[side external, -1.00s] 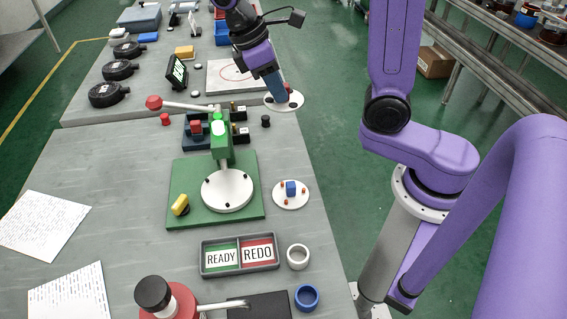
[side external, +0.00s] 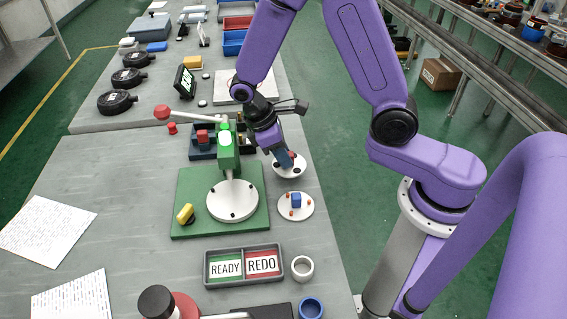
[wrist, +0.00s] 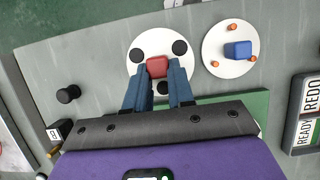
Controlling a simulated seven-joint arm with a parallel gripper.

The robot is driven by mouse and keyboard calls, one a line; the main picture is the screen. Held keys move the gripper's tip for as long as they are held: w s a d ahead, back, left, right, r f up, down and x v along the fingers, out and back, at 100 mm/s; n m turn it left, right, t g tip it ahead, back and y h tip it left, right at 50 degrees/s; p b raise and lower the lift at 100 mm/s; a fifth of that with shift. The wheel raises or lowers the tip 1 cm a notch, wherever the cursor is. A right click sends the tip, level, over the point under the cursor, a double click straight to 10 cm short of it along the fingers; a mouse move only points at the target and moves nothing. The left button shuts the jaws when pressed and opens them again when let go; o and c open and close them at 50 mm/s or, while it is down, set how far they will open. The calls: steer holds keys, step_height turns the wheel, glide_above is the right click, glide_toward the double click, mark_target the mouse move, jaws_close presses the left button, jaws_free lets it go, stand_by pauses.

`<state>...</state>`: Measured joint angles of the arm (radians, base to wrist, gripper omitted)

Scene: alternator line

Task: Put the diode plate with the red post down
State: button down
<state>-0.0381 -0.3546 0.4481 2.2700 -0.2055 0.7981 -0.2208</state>
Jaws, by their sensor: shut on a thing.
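The diode plate with the red post is a white disc (side external: 289,171) with black round spots. It lies just behind the blue-post plate in the side view. My gripper (side external: 285,159) is shut on its red post (wrist: 157,66), between the blue fingers in the wrist view. The disc looks level; I cannot tell whether it touches the bench or hangs just above. A second white plate (side external: 296,213) with a blue post (wrist: 238,50) and small orange pegs sits on the bench, apart from the held one.
The green press fixture (side external: 181,226) stands close to the left of the held plate. A READY/REDO tray (side external: 243,281) lies toward the front, with a white ring (side external: 302,268) and a blue ring (side external: 311,308) beside it. A black knob (wrist: 68,94) stands near the gripper.

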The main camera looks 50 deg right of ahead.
steer(key=shift+f, duration=1.55)
steer(key=shift+f, duration=0.1)
steer(key=c, duration=1)
jaws_free()
steer(key=v, duration=1.1)
steer(key=s+d+r+n+t+y, duration=0.1)
steer(key=s, duration=0.6)
steer(key=s+d+r+n+t+y, duration=0.1)
steer(key=s+r, duration=0.1)
steer(key=s, duration=0.5)
steer(key=s+d+r+n+t+y, duration=0.1)
steer(key=s+r, duration=0.1)
steer(key=s, duration=0.5)
steer(key=shift+d+n+y, duration=0.3)
steer(key=shift+d, duration=0.1)
